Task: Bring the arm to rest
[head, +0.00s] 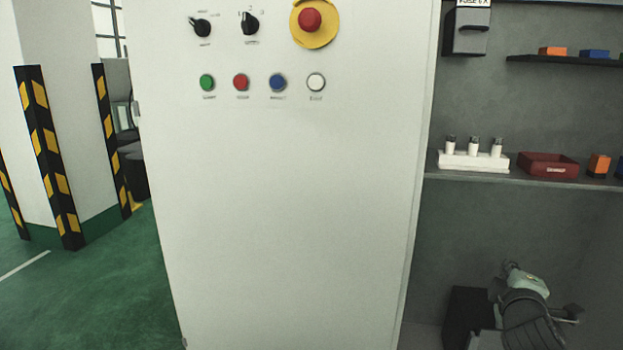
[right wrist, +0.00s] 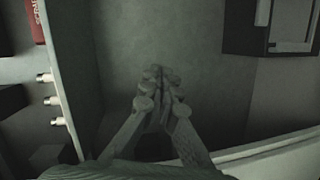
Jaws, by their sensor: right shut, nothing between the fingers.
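My right gripper (right wrist: 158,75) is shut and empty in the right wrist view, its fingertips together in front of a grey panel. It also shows, small and dark, at the lower right of the head view (head: 571,314), below the grey shelf and to the right of the white cabinet. The finger details are hard to make out there. My left gripper is in neither view.
A white control cabinet (head: 290,220) with knobs, buttons and a red emergency stop (head: 310,19) fills the middle. The shelf (head: 520,178) holds a white fuse holder (head: 473,162) and a red tray (head: 548,166). Green floor (head: 105,285) lies left.

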